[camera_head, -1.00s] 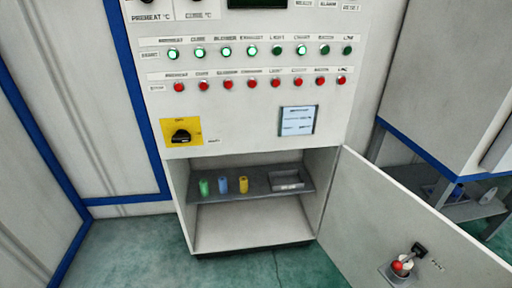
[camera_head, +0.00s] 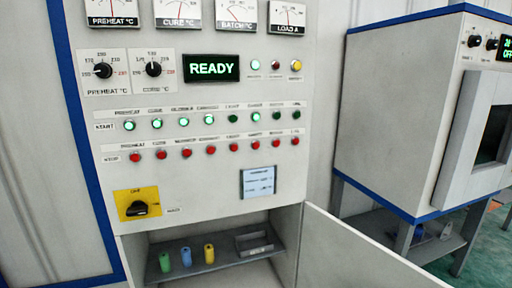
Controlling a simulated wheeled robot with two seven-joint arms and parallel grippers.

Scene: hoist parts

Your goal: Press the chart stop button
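The control panel (camera_head: 215,95) stands upright in the middle of the view. Its lower button row, marked STOP, holds several red buttons. The sixth from the left, under a small label that seems to read CHART, is the chart stop button (camera_head: 255,144). Above it in the START row is a green button (camera_head: 255,116), which looks lit. The small labels are blurred. Neither of my grippers is in view, and nothing covers the buttons.
A display (camera_head: 211,68) reads READY. The open cabinet door (camera_head: 350,255) juts out at lower right. A grey oven-like unit (camera_head: 400,110) stands to the right.

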